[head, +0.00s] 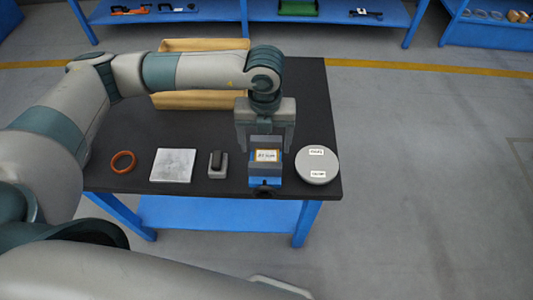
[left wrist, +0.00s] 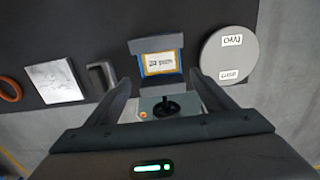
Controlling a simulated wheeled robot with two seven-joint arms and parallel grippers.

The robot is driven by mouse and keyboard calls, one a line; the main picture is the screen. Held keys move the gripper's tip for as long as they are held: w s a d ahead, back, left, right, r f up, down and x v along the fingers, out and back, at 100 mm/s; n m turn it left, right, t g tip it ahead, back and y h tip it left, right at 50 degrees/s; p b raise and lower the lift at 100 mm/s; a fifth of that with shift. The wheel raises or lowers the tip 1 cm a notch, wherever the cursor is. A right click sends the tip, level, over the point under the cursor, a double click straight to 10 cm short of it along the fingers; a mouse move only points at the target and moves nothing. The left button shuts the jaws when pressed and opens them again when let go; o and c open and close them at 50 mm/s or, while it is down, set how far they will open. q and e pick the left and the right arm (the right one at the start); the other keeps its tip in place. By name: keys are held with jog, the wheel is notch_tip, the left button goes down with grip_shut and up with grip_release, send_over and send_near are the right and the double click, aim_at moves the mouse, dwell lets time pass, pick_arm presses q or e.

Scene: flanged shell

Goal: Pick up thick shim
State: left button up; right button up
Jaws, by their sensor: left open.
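My left gripper (head: 265,148) points down over the front of the black table, its two fingers apart. Between and below them is a blue block (head: 265,170) with an orange-edged white label (head: 266,155). In the left wrist view the label (left wrist: 159,63) lies just beyond the fingertips (left wrist: 163,82), and a grey part with a black knob (left wrist: 166,107) shows between the fingers. The label print is too small to read surely. No piece is plainly marked as the thick shim. Nothing is held. My right gripper is out of view.
On the table (head: 315,100), left of the blue block, are an orange ring (head: 123,161), a pale square plate (head: 173,165) and a small grey holder (head: 217,164). A round grey disc (head: 316,165) lies close on the right. A wooden box (head: 200,100) stands behind my arm.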

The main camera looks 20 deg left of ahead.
aim_at(266, 159)
pick_arm(q)
jog(key=shift+f, duration=0.65)
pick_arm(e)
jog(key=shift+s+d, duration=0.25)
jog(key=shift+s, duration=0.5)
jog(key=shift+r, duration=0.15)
pick_arm(q)
jog(key=shift+f+p, duration=0.25)
jog(key=shift+p, duration=0.15)
notch_tip(266, 159, down, 4)
jog(key=shift+w+d+r+p, duration=0.1)
jog(key=shift+w+p, duration=0.05)
jog(key=shift+p, duration=0.85)
jog(key=shift+f, duration=0.45)
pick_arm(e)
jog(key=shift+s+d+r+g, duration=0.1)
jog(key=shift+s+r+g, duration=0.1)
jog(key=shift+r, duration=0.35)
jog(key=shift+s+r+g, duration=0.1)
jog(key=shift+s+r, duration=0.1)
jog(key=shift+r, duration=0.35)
pick_arm(q)
jog(key=c, duration=1.3)
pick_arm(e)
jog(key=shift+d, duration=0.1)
